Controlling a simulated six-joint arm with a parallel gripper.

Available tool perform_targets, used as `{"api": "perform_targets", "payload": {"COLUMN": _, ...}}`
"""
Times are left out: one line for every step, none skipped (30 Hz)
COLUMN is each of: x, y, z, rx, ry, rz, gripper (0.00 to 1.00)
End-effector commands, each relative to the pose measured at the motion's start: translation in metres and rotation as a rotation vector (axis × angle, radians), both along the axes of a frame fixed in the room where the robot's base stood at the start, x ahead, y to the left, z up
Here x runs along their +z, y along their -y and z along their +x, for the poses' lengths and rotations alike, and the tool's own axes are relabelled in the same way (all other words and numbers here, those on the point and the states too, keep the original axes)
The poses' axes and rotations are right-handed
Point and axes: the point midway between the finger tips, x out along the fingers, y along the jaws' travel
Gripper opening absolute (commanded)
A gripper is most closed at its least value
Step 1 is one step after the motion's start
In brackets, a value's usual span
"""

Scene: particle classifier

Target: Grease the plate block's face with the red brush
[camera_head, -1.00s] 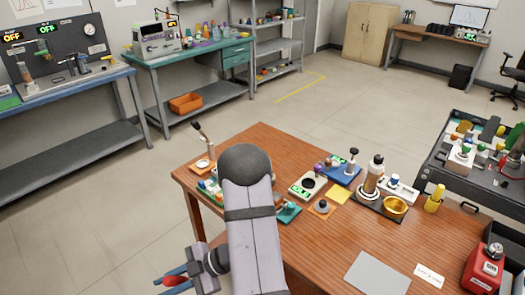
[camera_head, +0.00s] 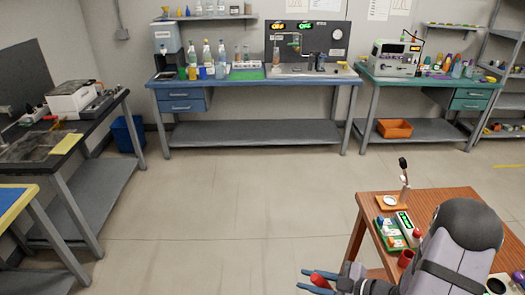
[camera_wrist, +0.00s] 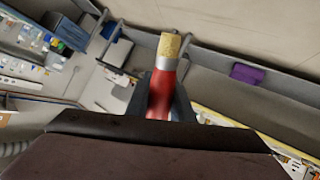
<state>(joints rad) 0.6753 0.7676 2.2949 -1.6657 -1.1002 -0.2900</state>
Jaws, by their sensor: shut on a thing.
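The red brush (camera_wrist: 161,88) has a red handle, a silver ferrule and tan bristles that point away from my gripper in the wrist view. My gripper (camera_wrist: 158,100) is shut on its handle, with dark fingers on both sides. In the head view my gripper (camera_head: 317,281) is low in the picture, left of the wooden table, and the brush shows there only as a small red piece (camera_head: 319,281). I cannot pick out the plate block with certainty in either view.
The wooden table (camera_head: 431,200) with trays and small items is at lower right. A blue bench (camera_head: 250,83) and a green bench (camera_head: 430,76) stand along the back wall. A black-topped bench (camera_head: 58,142) is at left. Open floor (camera_head: 230,200) lies between them.

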Motion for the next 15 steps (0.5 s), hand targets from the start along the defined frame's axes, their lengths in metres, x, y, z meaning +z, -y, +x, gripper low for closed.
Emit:
{"api": "perform_targets", "payload": {"x": -0.001, "y": 0.0, "z": 0.0, "rx": 0.0, "ry": 0.0, "rz": 0.0, "gripper": 0.0}}
{"api": "perform_targets", "payload": {"x": -0.001, "y": 0.0, "z": 0.0, "rx": 0.0, "ry": 0.0, "rz": 0.0, "gripper": 0.0}}
{"api": "perform_targets", "payload": {"x": -0.001, "y": 0.0, "z": 0.0, "rx": -0.001, "ry": 0.002, "rz": 0.001, "gripper": 0.0}}
{"api": "perform_targets", "payload": {"x": -0.001, "y": 0.001, "z": 0.0, "rx": -0.003, "ry": 0.003, "rz": 0.001, "gripper": 0.0}}
{"api": "perform_targets", "payload": {"x": -0.002, "y": 0.002, "z": 0.0, "rx": -0.005, "ry": 0.005, "rz": 0.002, "gripper": 0.0}}
{"api": "perform_targets", "payload": {"x": -0.002, "y": 0.004, "z": 0.0, "rx": -0.012, "ry": 0.008, "rz": 0.002, "gripper": 0.0}}
{"api": "perform_targets", "payload": {"x": -0.002, "y": 0.007, "z": 0.0, "rx": -0.019, "ry": 0.009, "rz": 0.003, "gripper": 0.0}}
{"api": "perform_targets", "payload": {"x": -0.003, "y": 0.01, "z": 0.0, "rx": -0.028, "ry": 0.011, "rz": 0.004, "gripper": 0.0}}
{"api": "perform_targets", "payload": {"x": -0.004, "y": 0.015, "z": -0.001, "rx": -0.043, "ry": 0.014, "rz": 0.005, "gripper": 0.0}}
{"api": "perform_targets", "payload": {"x": -0.006, "y": 0.019, "z": -0.001, "rx": -0.057, "ry": 0.017, "rz": 0.004, "gripper": 0.0}}
{"api": "perform_targets", "payload": {"x": -0.007, "y": 0.025, "z": -0.002, "rx": -0.073, "ry": 0.02, "rz": 0.006, "gripper": 0.0}}
{"api": "perform_targets", "payload": {"x": -0.01, "y": 0.033, "z": -0.004, "rx": -0.099, "ry": 0.023, "rz": 0.006, "gripper": 0.0}}
{"api": "perform_targets", "payload": {"x": -0.012, "y": 0.039, "z": -0.005, "rx": -0.12, "ry": 0.027, "rz": 0.007, "gripper": 0.0}}
{"api": "perform_targets", "payload": {"x": -0.015, "y": 0.047, "z": -0.007, "rx": -0.142, "ry": 0.03, "rz": 0.007, "gripper": 0.0}}
{"api": "perform_targets", "payload": {"x": -0.018, "y": 0.059, "z": -0.008, "rx": -0.176, "ry": 0.035, "rz": 0.007, "gripper": 0.0}}
